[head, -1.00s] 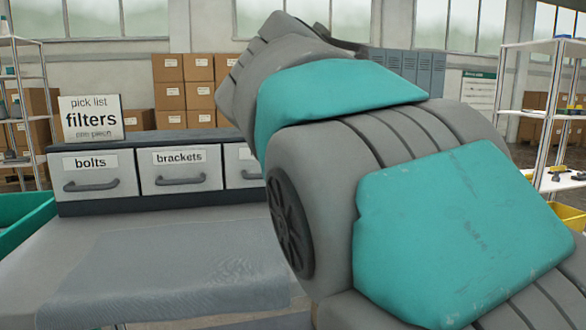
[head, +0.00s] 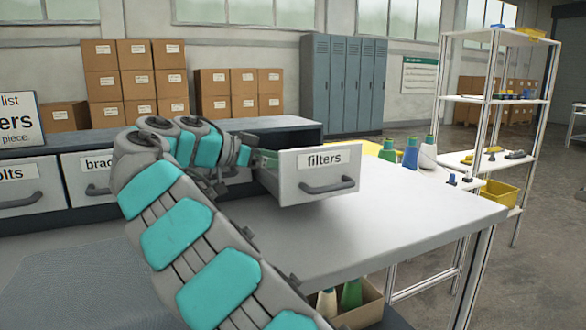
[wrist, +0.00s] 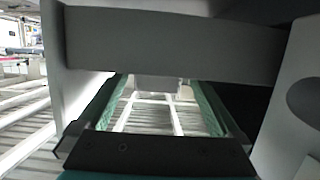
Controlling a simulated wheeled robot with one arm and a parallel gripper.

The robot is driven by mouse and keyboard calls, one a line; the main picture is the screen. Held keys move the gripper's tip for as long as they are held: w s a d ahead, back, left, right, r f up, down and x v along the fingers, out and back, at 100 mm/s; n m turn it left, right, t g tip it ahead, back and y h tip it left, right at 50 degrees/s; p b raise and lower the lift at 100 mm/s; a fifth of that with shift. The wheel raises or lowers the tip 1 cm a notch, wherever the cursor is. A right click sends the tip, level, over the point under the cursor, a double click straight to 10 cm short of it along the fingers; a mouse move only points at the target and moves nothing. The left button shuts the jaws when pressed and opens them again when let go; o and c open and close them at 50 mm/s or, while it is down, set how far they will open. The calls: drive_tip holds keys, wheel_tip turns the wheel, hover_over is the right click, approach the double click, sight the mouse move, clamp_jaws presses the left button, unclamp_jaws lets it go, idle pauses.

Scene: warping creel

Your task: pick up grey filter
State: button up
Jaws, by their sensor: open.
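The drawer labelled filters (head: 322,190) is pulled out of the grey drawer unit in the head view. My gripper (head: 266,160) is at the left side of this drawer, partly hidden by my arm and the drawer front. In the wrist view my gripper (wrist: 158,88) shows two green-padded fingers spread apart. Pale bars and a light block show between and beyond them; I cannot tell whether any of this is the grey filter. I cannot make out a grey filter in the head view; the drawer's inside is mostly hidden by its front.
The brackets drawer (head: 90,178) and bolts drawer (head: 25,185) are shut. Several bottles (head: 410,153) stand behind the workbench (head: 400,230). A shelving rack (head: 490,100) with a yellow bin (head: 498,194) is at the right. The bench top right of the drawer is clear.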

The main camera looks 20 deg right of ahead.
drive_tip(key=shift+p+x, duration=0.45)
drive_tip(key=shift+x, duration=3.45)
drive_tip(key=shift+s+r, duration=0.1)
drive_tip(key=shift+s, duration=0.1)
drive_tip(key=c, duration=1.4)
